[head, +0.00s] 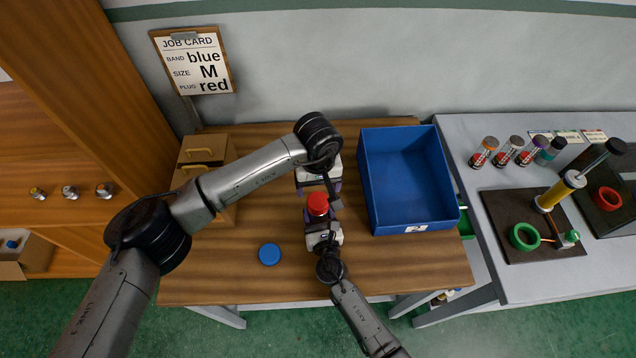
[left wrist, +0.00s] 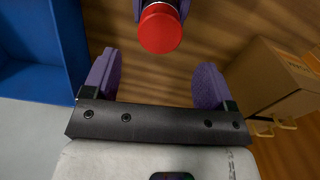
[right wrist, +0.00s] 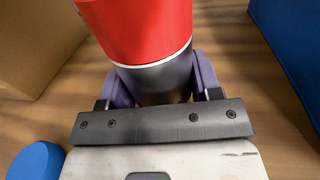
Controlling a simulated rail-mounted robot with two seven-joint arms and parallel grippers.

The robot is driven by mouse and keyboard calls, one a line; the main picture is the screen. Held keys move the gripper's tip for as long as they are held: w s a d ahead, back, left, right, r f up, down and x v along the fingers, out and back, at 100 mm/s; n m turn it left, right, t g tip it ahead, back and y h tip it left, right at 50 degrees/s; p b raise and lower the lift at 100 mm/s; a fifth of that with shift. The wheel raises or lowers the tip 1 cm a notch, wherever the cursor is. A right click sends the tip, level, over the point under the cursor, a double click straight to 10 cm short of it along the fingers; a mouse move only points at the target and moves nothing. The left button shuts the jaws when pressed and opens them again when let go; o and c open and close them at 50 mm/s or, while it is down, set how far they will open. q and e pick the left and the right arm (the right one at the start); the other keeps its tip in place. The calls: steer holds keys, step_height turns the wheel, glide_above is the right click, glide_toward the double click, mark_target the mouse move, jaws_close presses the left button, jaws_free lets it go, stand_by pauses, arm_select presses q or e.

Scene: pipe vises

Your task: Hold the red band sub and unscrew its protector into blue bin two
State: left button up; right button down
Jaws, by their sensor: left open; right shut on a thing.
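In the right wrist view, the red part (right wrist: 140,25) sits above a thin silver ring and a dark body (right wrist: 158,82). My right gripper (head: 320,225) is shut on the dark body, its purple fingers on either side. My left gripper (head: 322,192) is open and empty just behind the red end. In the left wrist view, the red end (left wrist: 160,30) lies beyond the gap between its fingers (left wrist: 157,70). Blue bin (head: 440,190) stands to the right, empty; its label is hard to read.
A blue disc (head: 269,254) lies on the wooden table (head: 220,270) left of the sub. Cardboard drawer boxes (head: 200,150) stand behind my left arm. A grey bench (head: 480,130) at right holds several capped tubes and a stand. A job card (head: 193,62) hangs behind.

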mark_target(318, 200)
arm_select(q)
steer(key=m, duration=0.5)
steer(key=shift+f, duration=0.2)
steer(key=shift+m, duration=0.3)
steer(key=shift+f, duration=3.85)
